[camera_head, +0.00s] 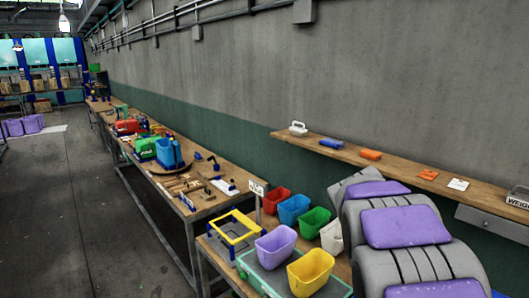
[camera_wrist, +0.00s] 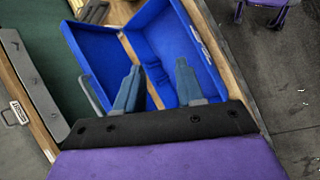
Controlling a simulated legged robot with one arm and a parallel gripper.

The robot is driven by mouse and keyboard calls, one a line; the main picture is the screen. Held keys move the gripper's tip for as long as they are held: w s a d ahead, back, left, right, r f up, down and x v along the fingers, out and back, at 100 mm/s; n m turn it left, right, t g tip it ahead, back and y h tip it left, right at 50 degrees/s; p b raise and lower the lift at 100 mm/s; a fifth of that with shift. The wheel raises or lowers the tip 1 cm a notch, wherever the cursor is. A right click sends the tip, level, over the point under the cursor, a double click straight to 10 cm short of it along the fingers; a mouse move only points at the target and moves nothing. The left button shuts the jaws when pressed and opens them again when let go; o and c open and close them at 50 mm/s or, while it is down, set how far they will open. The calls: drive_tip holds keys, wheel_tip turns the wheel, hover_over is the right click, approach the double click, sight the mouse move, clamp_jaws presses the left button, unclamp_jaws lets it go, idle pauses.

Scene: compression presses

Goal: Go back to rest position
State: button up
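My gripper (camera_wrist: 158,70) shows in the wrist view with its two grey-blue fingers apart and nothing between them. It is over an open blue case (camera_wrist: 196,42) on a wooden surface; the height above the case is hard to tell. In the head view my grey and purple arm fills the lower right, and my gripper is out of sight there.
In the head view a bench holds red (camera_head: 276,200), blue (camera_head: 293,209), green (camera_head: 314,222), purple (camera_head: 275,247) and yellow (camera_head: 310,272) bins. A wall shelf (camera_head: 400,168) runs behind my arm. Clear floor (camera_head: 75,210) lies at left.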

drive_tip(key=s+a+f+m+y+b, duration=0.1)
drive_tip(key=s+a+f+y+b, duration=0.1)
drive_tip(key=s+a+f, duration=0.3)
drive_tip(key=s+a+f+m+y+b, duration=0.1)
drive_tip(key=s+a+f+b, duration=0.3)
drive_tip(key=s, duration=0.8)
drive_tip(key=s+a+f+t+y+b, duration=0.1)
drive_tip(key=s+a+f+y+b, duration=0.2)
drive_tip(key=s+a+f, duration=0.3)
drive_tip(key=s+a, duration=0.1)
drive_tip(key=s, duration=0.2)
drive_tip(key=shift+s+a+f+m+b, duration=0.15)
drive_tip(key=shift+a+f+m+b, duration=0.2)
drive_tip(key=shift+f+m, duration=0.05)
